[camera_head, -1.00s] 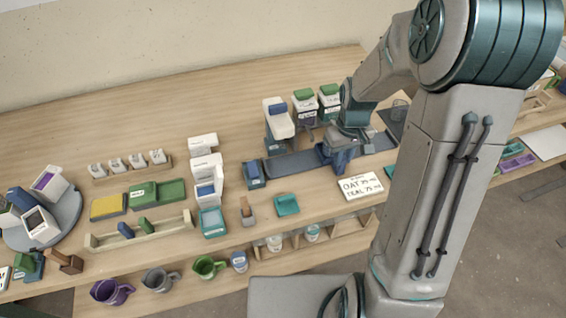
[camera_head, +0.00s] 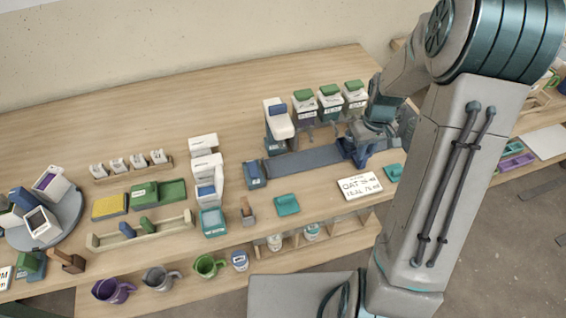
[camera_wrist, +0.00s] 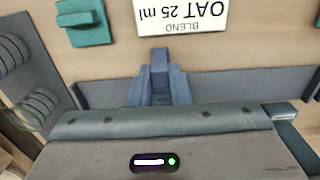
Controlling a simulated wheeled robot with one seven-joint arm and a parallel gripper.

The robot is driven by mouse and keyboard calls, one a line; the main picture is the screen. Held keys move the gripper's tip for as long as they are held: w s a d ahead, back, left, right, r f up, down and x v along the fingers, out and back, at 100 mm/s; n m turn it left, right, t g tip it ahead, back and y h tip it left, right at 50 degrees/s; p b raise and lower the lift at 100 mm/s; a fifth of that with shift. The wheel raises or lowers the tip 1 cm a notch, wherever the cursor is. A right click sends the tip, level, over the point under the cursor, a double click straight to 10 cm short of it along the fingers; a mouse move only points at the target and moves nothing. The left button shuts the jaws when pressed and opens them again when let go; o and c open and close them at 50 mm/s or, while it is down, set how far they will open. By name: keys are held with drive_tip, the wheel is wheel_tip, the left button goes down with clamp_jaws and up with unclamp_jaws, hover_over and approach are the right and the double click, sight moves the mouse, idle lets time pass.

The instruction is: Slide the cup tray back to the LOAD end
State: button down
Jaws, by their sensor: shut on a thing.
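The blue cup tray (camera_head: 356,152) sits on a long dark grey rail (camera_head: 305,160), near the right part of the rail that shows. In the wrist view, the tray (camera_wrist: 160,85) stands across the rail (camera_wrist: 235,86). My gripper (camera_head: 368,140) is at the tray from above and is shut on it. The fingertips are hidden behind the gripper body. My arm hides the rail's right end in the head view. No LOAD mark is readable.
Green-topped dispensers (camera_head: 330,103) and a blue-topped machine (camera_head: 278,120) stand behind the rail. A blue box (camera_head: 253,174) is at its left end. A white OAT card (camera_head: 360,186) and teal blocks (camera_head: 286,205) lie in front. The rail left of the tray is clear.

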drive_tip(key=shift+w+d+r, duration=0.1)
drive_tip(key=shift+w+d, duration=0.1)
drive_tip(key=shift+d, duration=0.15)
drive_tip(key=shift+w+d+p, duration=0.15)
drive_tip(key=shift+w+d, duration=0.25)
drive_tip(key=shift+d, duration=1.05)
drive_tip(key=shift+w+d+p, duration=0.2)
drive_tip(key=shift+w+d, duration=0.25)
drive_tip(key=shift+d, duration=1)
drive_tip(key=shift+w+d+p, duration=0.15)
drive_tip(key=shift+w+d, duration=0.25)
drive_tip(key=shift+d, duration=1.05)
drive_tip(key=c, duration=1.5)
unclamp_jaws()
drive_tip(key=shift+a, duration=0.1)
drive_tip(key=shift+o, duration=0.2)
